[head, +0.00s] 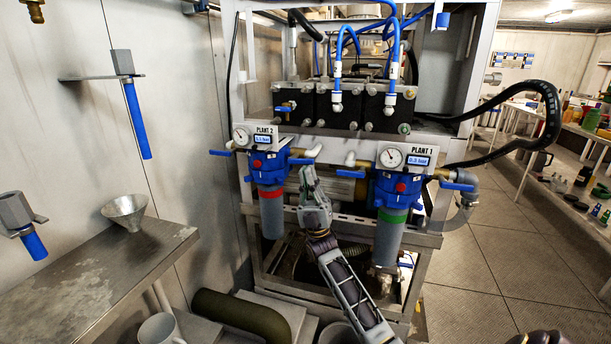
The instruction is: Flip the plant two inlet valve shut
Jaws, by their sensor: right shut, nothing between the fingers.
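The Plant 2 unit (268,165) has a blue head with a red button, a round gauge, a lit display and a grey filter bowl with a red ring. A blue valve lever (220,153) points left from its left side. Another blue lever (300,161) lies roughly level on its right side, by a brass fitting (313,151). No label shows which one is the inlet. My right gripper (308,174) is shut and empty, pointing up just below and right of the right lever; I cannot tell whether they touch.
The Plant 1 unit (400,185), with a green ring and its own blue levers, stands to the right. A black hose (545,95) loops further right. A metal shelf (100,275) with a funnel (124,211) is at left. Floor is clear at right.

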